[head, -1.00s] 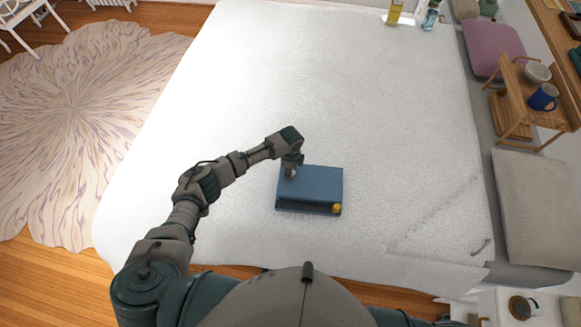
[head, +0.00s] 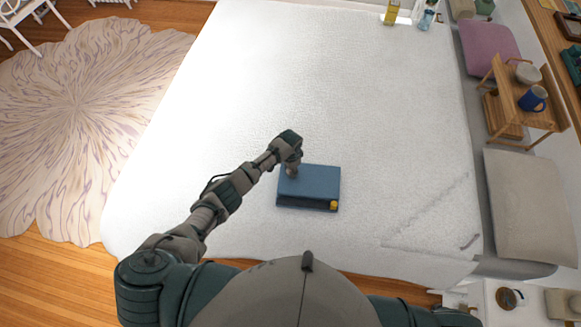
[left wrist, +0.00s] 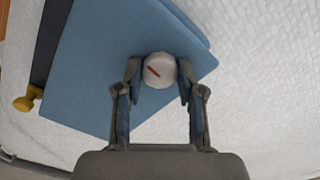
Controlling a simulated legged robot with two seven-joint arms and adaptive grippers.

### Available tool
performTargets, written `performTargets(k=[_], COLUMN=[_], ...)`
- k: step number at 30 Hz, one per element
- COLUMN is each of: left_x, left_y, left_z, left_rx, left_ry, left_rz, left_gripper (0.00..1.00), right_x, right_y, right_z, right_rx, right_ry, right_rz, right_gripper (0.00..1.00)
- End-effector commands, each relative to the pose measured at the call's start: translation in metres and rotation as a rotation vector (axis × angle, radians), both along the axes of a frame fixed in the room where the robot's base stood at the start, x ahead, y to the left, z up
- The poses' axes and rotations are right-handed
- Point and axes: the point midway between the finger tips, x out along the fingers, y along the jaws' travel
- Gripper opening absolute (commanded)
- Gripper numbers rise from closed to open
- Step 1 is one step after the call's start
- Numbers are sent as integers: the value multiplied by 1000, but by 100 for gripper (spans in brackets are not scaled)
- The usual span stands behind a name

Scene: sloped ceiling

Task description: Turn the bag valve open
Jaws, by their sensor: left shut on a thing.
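The valve is a round white knob with a red mark (left wrist: 160,70), on the bag near one edge. My left gripper (head: 291,172) reaches down over the bag's upper left part. In the left wrist view its two fingers (left wrist: 160,82) are shut on the valve, one on each side. A yellow knob (head: 334,204) sits at the bag's lower right corner. My right gripper is not visible.
The white surface (head: 280,80) around the bag is clear. Far back stand a yellow bottle (head: 391,12) and a blue-green bottle (head: 427,19). At the right are a wooden stand (head: 510,105), a blue mug (head: 533,98) and cushions (head: 530,205).

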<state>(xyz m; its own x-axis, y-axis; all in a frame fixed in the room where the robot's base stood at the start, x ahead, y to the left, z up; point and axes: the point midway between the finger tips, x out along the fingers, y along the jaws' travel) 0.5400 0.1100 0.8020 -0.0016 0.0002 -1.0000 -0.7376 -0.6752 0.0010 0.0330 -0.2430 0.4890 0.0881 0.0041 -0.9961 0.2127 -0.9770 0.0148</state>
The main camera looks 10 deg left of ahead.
Motion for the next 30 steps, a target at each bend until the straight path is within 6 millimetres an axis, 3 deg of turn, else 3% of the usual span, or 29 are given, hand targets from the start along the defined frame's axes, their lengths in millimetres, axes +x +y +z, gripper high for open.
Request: performTargets(k=[10,25,26,28,30], left_x=[1,1,1,1,1], left_y=[-1,-1,-1,-1,-1], left_z=[1,0,0,0,0], left_rx=[-2,-1,-1,-1,-1], left_ry=[-2,-3,-3,-3,-3], left_rz=[124,141,141,141,140], left_gripper=[3,4,41,58,64], right_x=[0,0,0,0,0], right_y=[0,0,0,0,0], right_z=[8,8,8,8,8], right_rx=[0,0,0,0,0], right_ry=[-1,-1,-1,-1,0], right_rz=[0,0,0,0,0], right_gripper=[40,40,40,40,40])
